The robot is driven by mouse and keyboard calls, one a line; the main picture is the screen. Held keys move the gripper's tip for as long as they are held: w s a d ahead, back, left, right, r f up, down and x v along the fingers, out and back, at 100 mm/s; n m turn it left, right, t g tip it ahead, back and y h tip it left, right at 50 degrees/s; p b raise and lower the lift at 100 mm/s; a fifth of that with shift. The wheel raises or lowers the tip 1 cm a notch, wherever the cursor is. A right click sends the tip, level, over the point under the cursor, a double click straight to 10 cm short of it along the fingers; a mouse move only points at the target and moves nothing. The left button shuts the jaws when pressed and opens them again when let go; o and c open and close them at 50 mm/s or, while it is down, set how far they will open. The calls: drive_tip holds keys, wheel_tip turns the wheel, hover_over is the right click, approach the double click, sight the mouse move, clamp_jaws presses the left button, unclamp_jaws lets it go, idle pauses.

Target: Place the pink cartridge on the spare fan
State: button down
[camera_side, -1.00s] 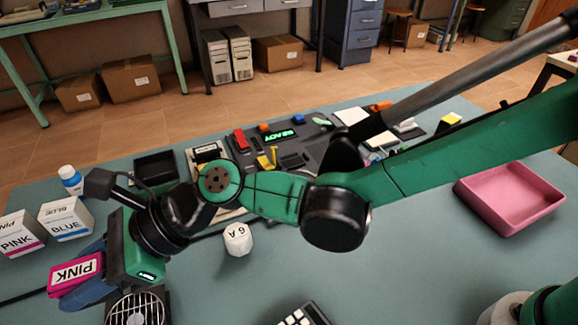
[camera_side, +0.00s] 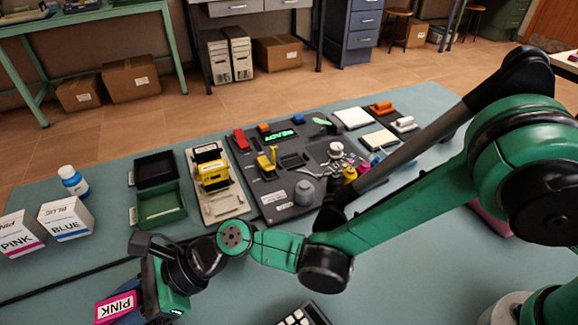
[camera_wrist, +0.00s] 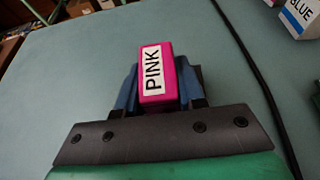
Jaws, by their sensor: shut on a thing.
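The pink cartridge (camera_wrist: 170,58), a small block with a white PINK label, is clamped between the blue fingers of my gripper (camera_wrist: 158,84). In the side view the cartridge (camera_side: 116,306) shows at the lower left with its label upside down, cut by the bottom edge. My gripper (camera_side: 128,314) is shut on it there, partly hidden. The spare fan does not show in either current view; my arm covers the place where its round wire grille stood in the side view. I cannot tell the height of the cartridge above the table or fan.
White PINK (camera_side: 18,234) and BLUE (camera_side: 67,218) boxes and a blue-capped bottle (camera_side: 73,181) stand at the left. A black cable (camera_wrist: 255,75) runs beside the gripper. Black (camera_side: 156,168) and green (camera_side: 160,206) trays and a grey exhibit board (camera_side: 275,205) lie behind.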

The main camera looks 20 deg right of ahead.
drive_tip(key=c, duration=0.5)
unclamp_jaws()
drive_tip(key=shift+c, duration=0.2)
drive_tip(key=shift+r, duration=0.15)
drive_tip(key=w+d+r+n+t+h, duration=0.2)
drive_tip(key=d+r+n, duration=0.1)
drive_tip(key=d, duration=0.6)
drive_tip(key=w+d+r+n+t+h, duration=0.1)
drive_tip(key=d+r+n+h, duration=0.15)
drive_tip(key=d, duration=0.65)
drive_tip(key=w+d+r+n+t+h, duration=0.1)
drive_tip(key=w+d+r+n+t, duration=0.2)
drive_tip(key=d, duration=0.5)
drive_tip(key=s+d+n+h, duration=0.3)
drive_tip(key=d+n+h, duration=0.1)
drive_tip(key=d, duration=0.5)
drive_tip(key=s+d+r+n+t+h, duration=0.1)
drive_tip(key=d+n+h, duration=0.3)
drive_tip(key=d, duration=0.5)
drive_tip(key=shift+s+r+n, duration=0.2)
drive_tip(key=shift+s+n, duration=0.55)
drive_tip(key=shift+s, duration=0.15)
